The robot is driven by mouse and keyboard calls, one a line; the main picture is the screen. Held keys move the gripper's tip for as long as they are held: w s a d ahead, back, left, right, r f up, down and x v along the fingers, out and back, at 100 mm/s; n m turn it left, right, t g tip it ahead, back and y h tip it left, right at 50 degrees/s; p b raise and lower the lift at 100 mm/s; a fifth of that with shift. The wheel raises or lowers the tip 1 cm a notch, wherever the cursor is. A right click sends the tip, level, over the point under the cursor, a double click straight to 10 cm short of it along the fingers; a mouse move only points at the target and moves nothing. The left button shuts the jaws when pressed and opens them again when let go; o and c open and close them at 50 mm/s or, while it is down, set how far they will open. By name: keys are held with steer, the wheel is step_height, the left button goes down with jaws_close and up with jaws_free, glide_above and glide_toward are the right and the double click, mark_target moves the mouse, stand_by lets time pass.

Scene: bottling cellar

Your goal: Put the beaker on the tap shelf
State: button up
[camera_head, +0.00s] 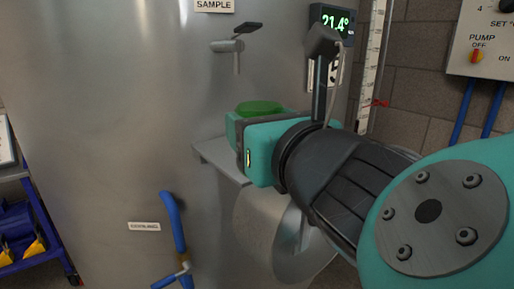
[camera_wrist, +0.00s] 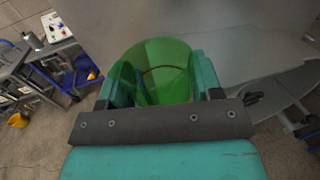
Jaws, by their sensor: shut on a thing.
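The green see-through beaker (camera_head: 260,107) is held between the jaws of my gripper (camera_head: 246,124); its green top shows above them. In the wrist view the beaker (camera_wrist: 158,62) sits upright between both fingers of my gripper (camera_wrist: 155,82). The tap shelf (camera_head: 221,161) is a grey plate on the steel tank, below the sample tap (camera_head: 233,47). My gripper and the beaker are at the shelf, below and slightly right of the tap. The beaker's base is hidden, so I cannot tell whether it touches the shelf.
The steel tank (camera_head: 110,120) fills the left and middle. A blue pipe with a handle (camera_head: 174,232) stands out low on it. A level gauge (camera_head: 374,65) and a temperature display (camera_head: 332,22) are at right. A blue cart (camera_head: 30,235) is far left.

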mark_target(264, 107)
steer(key=shift+s+d+r, duration=0.1)
steer(key=shift+s+d, duration=0.15)
steer(key=shift+d, duration=0.25)
steer(key=shift+s+d, duration=0.2)
steer(key=shift+d, duration=0.3)
steer(key=shift+h, duration=0.3)
steer(key=w+p, duration=0.2)
steer(key=p, duration=0.1)
steer(key=w+p, duration=0.2)
steer(key=w+a+r+p, duration=0.1)
steer(key=p, duration=0.2)
steer(key=shift+w+p, duration=0.3)
steer(key=shift+w, duration=0.1)
steer(key=shift+w+a+f+p, duration=0.45)
steer(key=shift+w+a+f, duration=0.25)
steer(key=shift+w, duration=1.15)
steer(key=shift+w+a+f+p, duration=0.5)
steer(key=shift+w+a+f, duration=0.2)
steer(key=shift+w, duration=1.1)
steer(key=shift+w+a+f+p, duration=0.55)
steer(key=shift+w+f, duration=0.25)
steer(key=shift+w, duration=1.05)
steer(key=shift+f, duration=0.2)
steer(key=o, duration=1)
steer(key=shift+r, duration=0.1)
steer(key=shift+r, duration=0.1)
